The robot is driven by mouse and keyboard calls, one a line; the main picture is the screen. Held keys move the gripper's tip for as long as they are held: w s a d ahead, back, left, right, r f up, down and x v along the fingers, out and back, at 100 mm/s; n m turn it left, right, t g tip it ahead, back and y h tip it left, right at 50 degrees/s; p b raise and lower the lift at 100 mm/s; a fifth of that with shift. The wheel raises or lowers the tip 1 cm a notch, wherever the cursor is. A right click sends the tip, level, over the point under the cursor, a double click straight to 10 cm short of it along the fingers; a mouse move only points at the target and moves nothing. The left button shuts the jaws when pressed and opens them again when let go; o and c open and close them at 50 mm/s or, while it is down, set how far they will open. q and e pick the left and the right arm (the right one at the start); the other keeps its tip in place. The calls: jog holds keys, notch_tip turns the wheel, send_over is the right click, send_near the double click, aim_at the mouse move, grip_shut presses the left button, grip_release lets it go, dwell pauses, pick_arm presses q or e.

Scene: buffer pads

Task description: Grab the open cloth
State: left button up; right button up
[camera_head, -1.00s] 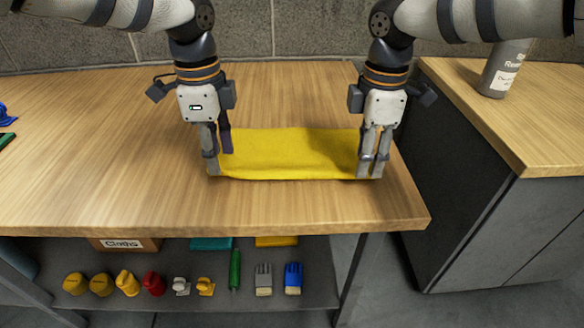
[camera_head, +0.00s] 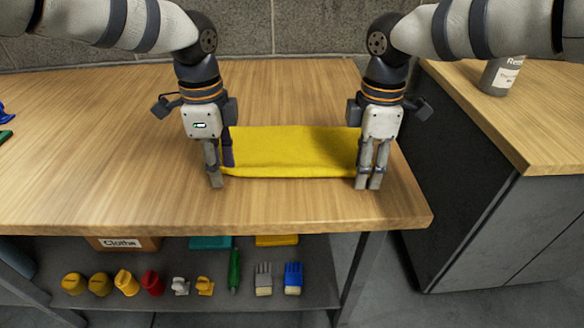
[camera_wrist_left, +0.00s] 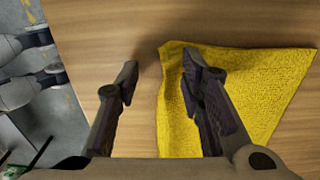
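The yellow cloth (camera_head: 292,150) lies spread on the wooden table. Its left part (camera_wrist_left: 265,80) also shows in the left wrist view. My left gripper (camera_head: 222,174) is at the cloth's left end, pointing down. In the left wrist view its fingers (camera_wrist_left: 160,66) are apart, one over bare wood and one over the cloth, with the cloth's edge between them. My right gripper (camera_head: 369,184) is at the cloth's right end, fingertips low by the table. Its fingers look close together and hide the right edge, so I cannot tell whether it grips the cloth.
A shelf below holds a box labelled Cloths (camera_head: 122,243), a green tool (camera_head: 234,270) and several gloves and small items. A grey bottle (camera_head: 500,75) stands on the right cabinet (camera_head: 520,130).

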pick_arm(q)
jog(key=shift+s+f, duration=0.1)
jog(key=shift+f, duration=0.15)
jog(key=c, duration=0.7)
pick_arm(e)
jog(key=shift+s+f, duration=0.1)
jog(key=shift+f, duration=0.2)
jog(key=c, duration=0.7)
grip_shut()
